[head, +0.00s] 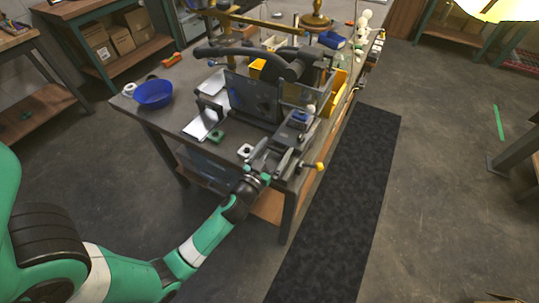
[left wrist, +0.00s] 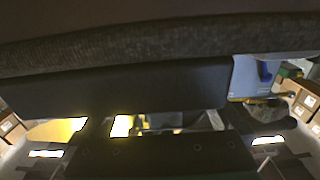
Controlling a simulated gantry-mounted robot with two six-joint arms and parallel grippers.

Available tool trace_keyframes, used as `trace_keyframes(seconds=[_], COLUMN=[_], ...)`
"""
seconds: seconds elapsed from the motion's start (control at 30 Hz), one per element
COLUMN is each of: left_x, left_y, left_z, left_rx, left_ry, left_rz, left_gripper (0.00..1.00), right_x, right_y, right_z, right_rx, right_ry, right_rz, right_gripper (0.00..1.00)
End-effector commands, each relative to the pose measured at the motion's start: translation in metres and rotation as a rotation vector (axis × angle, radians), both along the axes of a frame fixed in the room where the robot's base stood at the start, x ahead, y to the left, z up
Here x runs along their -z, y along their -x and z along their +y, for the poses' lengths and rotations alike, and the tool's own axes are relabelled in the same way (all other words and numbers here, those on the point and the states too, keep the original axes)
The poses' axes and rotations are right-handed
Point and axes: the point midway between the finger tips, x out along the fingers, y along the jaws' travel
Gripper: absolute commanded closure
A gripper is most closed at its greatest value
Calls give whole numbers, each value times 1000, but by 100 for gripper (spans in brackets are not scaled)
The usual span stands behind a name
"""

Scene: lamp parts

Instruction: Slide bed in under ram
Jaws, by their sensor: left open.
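A dark press-like machine (head: 252,98) with a large flat panel stands at the near end of the workbench. A grey metal slide (head: 291,138), which looks like the bed, sticks out toward the bench's near right corner, with a small blue-topped part on it. I cannot make out the ram; the panel and the black arched parts above hide that area. My left gripper (head: 268,164) is open at the near end of the slide, low beside its grey rails; whether it touches them I cannot tell. The left wrist view is mostly filled by dark surfaces close up. My right gripper is not in view.
A blue bowl (head: 154,94) stands at the bench's left corner. A yellow-tipped handle (head: 319,166) juts past the bench's front edge. A yellow bin (head: 339,88) and a white figurine (head: 362,27) are farther back. A dark mat (head: 340,215) lies on the open floor at right.

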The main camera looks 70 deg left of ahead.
Motion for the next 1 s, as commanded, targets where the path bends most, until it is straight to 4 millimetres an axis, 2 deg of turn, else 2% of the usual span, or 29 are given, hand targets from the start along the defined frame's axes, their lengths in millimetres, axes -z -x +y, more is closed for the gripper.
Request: trace_keyframes(seconds=[0.17, 0.4, 0.5, 0.67, 1.0], left_x=[3, 4, 4, 1, 0], left_y=[24, 69, 80, 88, 88], left_z=[-19, -53, -63, -67, -67], left_rx=[3, 2, 2, -2, -2], left_ry=[0, -1, 0, 0, 0], left_rz=[4, 4, 4, 2, 2], left_gripper=[0, 0, 0, 0, 0], right_x=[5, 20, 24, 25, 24], right_y=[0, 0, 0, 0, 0], right_z=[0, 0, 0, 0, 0], right_rx=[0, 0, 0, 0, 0], right_ry=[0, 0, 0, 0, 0], right_rz=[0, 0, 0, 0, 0], right_gripper=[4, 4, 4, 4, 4])
